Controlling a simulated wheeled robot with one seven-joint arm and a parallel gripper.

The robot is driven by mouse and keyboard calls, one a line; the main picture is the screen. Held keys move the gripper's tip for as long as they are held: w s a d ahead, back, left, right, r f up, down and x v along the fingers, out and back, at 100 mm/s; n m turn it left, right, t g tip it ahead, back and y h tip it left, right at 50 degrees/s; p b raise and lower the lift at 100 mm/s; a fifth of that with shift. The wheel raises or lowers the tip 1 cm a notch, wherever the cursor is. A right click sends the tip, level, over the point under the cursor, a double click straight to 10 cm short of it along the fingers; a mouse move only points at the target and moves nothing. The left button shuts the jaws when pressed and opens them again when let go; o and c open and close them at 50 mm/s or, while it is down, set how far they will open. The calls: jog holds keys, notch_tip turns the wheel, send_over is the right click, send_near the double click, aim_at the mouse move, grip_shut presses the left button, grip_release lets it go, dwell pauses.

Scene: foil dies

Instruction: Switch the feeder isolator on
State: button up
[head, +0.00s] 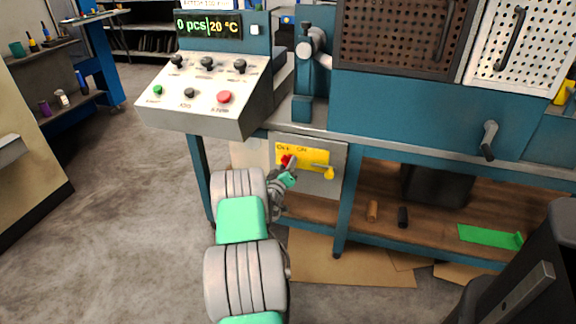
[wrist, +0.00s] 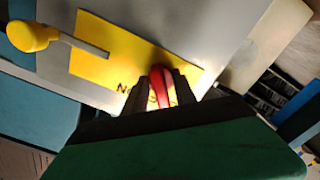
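The isolator is a yellow plate (head: 316,157) with OFF and ON lettering, on a grey box under the machine's bench. Its small red handle (head: 287,160) sits at the plate's left side, below the OFF lettering. In the wrist view the red handle (wrist: 160,84) stands between the dark fingers of my gripper (wrist: 158,92). The fingers lie close on both its sides and look closed on it. In the head view my gripper (head: 288,172) is at the handle and partly hides it. Part of the lettering is hidden in the wrist view.
A yellow-knobbed lever (head: 328,172) sticks out at the plate's right end, close to my gripper; it also shows in the wrist view (wrist: 34,36). The sloped control panel (head: 205,85) overhangs at upper left. A teal bench leg (head: 347,205) stands to the right.

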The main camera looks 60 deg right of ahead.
grip_shut()
jog(key=shift+f+b, duration=0.1)
jog(key=shift+b, duration=0.3)
jog(key=m+b, duration=0.4)
jog(key=b, duration=0.1)
jog(key=shift+f, duration=0.15)
jog(key=shift+m+b, duration=1.15)
jog(key=shift+m, duration=0.05)
jog(key=shift+r+m+b, duration=0.2)
jog(key=shift+m+b, duration=0.5)
jog(key=shift+o, duration=0.7)
grip_release()
